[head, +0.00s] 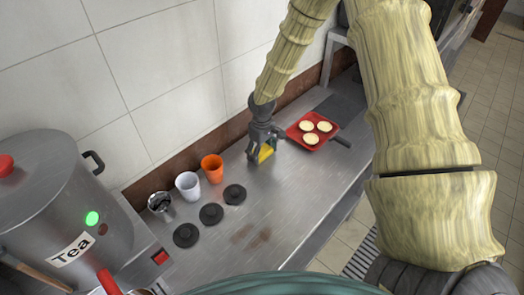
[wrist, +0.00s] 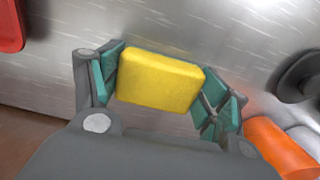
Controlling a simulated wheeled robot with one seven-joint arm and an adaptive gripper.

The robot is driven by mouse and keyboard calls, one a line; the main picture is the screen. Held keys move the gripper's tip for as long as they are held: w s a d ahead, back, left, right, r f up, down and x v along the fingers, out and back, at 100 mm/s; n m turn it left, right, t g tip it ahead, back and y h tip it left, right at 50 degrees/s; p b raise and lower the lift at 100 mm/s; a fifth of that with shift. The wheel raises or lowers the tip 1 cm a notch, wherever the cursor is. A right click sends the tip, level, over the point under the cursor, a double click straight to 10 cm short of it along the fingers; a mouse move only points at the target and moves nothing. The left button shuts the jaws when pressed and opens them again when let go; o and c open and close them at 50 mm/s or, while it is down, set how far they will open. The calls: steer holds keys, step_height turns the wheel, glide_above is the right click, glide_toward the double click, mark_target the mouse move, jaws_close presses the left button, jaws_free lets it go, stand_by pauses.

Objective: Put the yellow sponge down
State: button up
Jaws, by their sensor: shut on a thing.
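The yellow sponge (wrist: 158,80) is a small rounded block. In the wrist view my gripper (wrist: 160,88) is shut on it, with a teal-padded finger at each end. In the head view my gripper (head: 263,148) points down over the metal counter (head: 290,195), and the sponge (head: 265,154) shows below its fingers. The sponge is close to the counter surface; I cannot tell whether it touches.
A red tray (head: 296,127) with round pale items lies right of the gripper. An orange cup (head: 212,168), a white cup (head: 188,186), a metal cup (head: 161,206) and black lids (head: 211,213) stand left. A Tea stockpot (head: 60,210) is far left. The front counter is clear, with brownish stains.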

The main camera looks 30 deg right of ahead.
mark_target(262, 151)
steer(key=shift+f, duration=0.15)
steer(key=o, duration=1.2)
steer(key=shift+r+b, duration=1.95)
steer(key=shift+r, duration=4.2)
steer(key=shift+f, duration=0.1)
